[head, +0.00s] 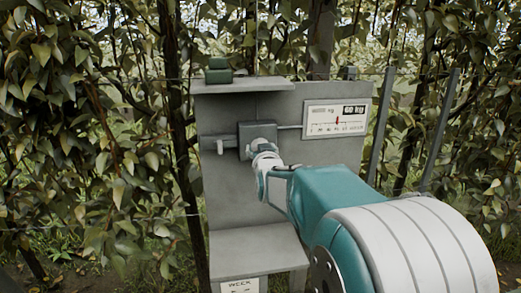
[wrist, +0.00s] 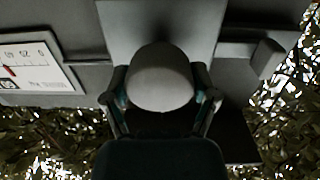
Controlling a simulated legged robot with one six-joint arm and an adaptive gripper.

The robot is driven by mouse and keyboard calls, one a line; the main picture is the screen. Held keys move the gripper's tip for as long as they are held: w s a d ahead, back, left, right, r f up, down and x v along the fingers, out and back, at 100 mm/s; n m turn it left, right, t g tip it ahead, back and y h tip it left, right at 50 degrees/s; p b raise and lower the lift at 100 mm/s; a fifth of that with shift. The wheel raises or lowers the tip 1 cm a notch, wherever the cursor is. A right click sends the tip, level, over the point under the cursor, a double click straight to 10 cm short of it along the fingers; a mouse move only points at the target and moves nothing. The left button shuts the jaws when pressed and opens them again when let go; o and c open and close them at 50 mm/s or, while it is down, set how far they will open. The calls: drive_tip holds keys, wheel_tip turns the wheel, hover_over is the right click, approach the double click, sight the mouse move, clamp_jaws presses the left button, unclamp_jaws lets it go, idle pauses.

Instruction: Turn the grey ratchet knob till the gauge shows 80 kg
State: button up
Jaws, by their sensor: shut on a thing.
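The grey ratchet knob (wrist: 160,78) fills the middle of the wrist view, rounded and close up. My gripper (wrist: 160,95) has one finger on each side of it and is shut on it. In the head view my gripper (head: 266,162) reaches the front of the grey ratchet housing (head: 247,131) and mostly hides the knob. The white gauge (head: 337,121) is right of the housing. Its red pointer stands near the middle of the scale; the small digits are too blurred to read surely. Part of the gauge also shows in the wrist view (wrist: 30,68), upside down.
A grey post panel (head: 222,185) carries the housing, with a shelf (head: 240,86) above and a ledge (head: 250,250) below. A dark green block (head: 218,70) sits on the shelf. A stub handle (head: 222,146) sticks out left of the housing. Leafy branches stand on both sides.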

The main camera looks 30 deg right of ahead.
drive_tip(key=m, duration=0.3)
drive_tip(key=shift+f, duration=0.15)
drive_tip(key=shift+m+y, duration=0.3)
drive_tip(key=shift+m, duration=1.6)
drive_tip(key=shift+f, duration=0.1)
drive_tip(key=o, duration=1)
